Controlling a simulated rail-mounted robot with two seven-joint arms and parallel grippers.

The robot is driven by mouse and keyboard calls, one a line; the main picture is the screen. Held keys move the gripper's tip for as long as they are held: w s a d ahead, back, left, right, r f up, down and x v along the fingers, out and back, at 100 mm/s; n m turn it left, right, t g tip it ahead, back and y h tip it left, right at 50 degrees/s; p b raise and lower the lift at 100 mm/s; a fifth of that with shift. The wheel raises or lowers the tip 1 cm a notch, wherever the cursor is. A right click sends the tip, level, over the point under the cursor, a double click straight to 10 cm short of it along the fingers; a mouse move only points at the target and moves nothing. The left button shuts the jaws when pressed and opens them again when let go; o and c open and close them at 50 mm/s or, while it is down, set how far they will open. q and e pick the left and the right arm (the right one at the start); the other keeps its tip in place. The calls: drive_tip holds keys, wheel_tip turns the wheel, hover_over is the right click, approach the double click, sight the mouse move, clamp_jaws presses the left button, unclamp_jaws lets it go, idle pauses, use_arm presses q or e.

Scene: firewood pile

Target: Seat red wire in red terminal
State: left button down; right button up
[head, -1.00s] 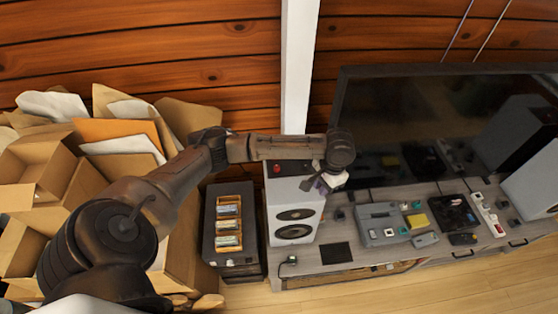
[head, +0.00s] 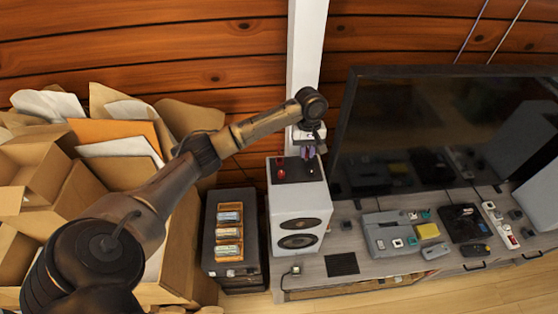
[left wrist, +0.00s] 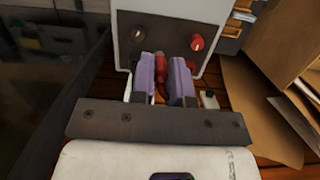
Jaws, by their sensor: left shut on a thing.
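My left gripper (head: 309,152) is over the rear right part of the white speaker's dark top panel (head: 297,170). In the left wrist view, the gripper (left wrist: 165,75) has its purple finger pads closed on a small red piece, the red wire's end (left wrist: 160,66). The speaker's panel (left wrist: 165,22) is just beyond the fingertips. It carries the red terminal (left wrist: 197,42), to the right of and above the held piece, and a dark terminal (left wrist: 138,35) on the left. The red terminal also shows in the head view (head: 280,164). The held end appears apart from the red terminal.
A large dark television (head: 440,130) stands right of the speaker. A game console (head: 390,236) and small items lie on the grey cabinet (head: 340,264). A dark box with batteries (head: 228,240) and a pile of cardboard (head: 100,160) are at left. A white post (head: 303,50) rises behind.

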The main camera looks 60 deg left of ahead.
use_arm(q)
hover_over(280, 164)
drive_tip(key=a, duration=0.1)
drive_tip(key=f, duration=0.6)
drive_tip(key=shift+w+a+f+b, duration=0.15)
drive_tip(key=shift+w+f+b, duration=0.15)
drive_tip(key=shift+b, duration=0.1)
drive_tip(key=shift+f, duration=2)
drive_tip(key=shift+f, duration=0.1)
drive_tip(key=c, duration=1.1)
unclamp_jaws()
wheel_tip(280, 164, up, 12)
drive_tip(key=a, duration=0.1)
drive_tip(key=shift+w+a, duration=0.3)
drive_tip(key=shift+w, duration=0.15)
